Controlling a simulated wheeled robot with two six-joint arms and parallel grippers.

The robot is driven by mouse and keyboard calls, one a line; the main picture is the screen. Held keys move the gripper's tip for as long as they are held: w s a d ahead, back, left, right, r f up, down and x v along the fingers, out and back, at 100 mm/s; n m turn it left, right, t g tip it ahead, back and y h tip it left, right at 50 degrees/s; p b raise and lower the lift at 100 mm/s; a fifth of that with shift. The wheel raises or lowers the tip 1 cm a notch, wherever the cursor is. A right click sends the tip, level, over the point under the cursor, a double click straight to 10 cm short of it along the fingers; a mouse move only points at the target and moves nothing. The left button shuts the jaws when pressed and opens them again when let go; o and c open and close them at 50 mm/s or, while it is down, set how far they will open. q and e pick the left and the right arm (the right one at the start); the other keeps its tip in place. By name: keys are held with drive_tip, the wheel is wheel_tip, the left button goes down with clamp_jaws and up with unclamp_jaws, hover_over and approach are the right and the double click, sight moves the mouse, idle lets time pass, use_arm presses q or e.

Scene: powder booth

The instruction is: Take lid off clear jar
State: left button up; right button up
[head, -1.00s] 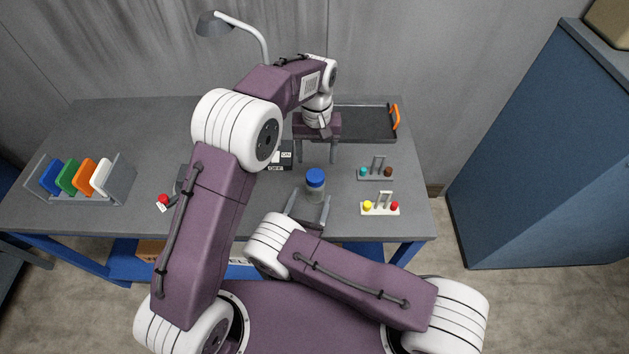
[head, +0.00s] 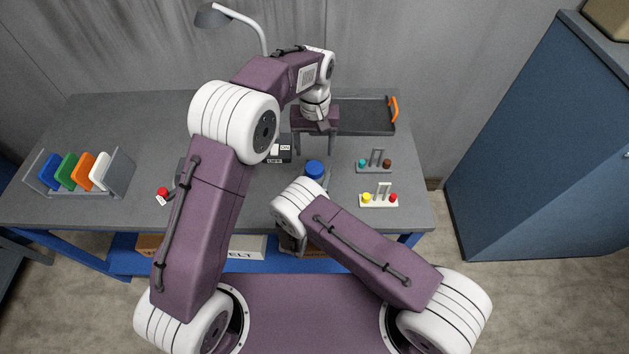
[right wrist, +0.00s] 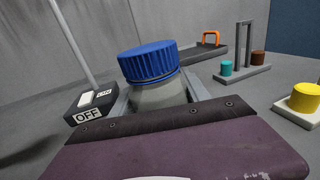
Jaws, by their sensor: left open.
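The clear jar (right wrist: 158,96) stands upright on the table with a ribbed blue lid (right wrist: 148,62) on it. In the head view the lid (head: 314,168) shows, while my right arm hides much of the jar below. My right gripper (right wrist: 160,100) is low at the jar, with one finger on each side of it; I cannot tell whether they touch the glass. In the head view it is hidden by its own arm. My left gripper (head: 314,147) is open and empty, pointing down, beyond the jar.
A switch box (head: 281,150) sits behind the jar to its left. Two small peg stands (head: 374,166) (head: 378,200) are to its right. A dark tray (head: 365,118) with an orange handle lies at the back. A panel rack (head: 120,178) stands far left, near a red knob (head: 162,192).

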sight(314, 167)
clamp_jaws()
use_arm(q)
drive_tip(key=m, duration=3.1)
wheel_tip(314, 167, down, 8)
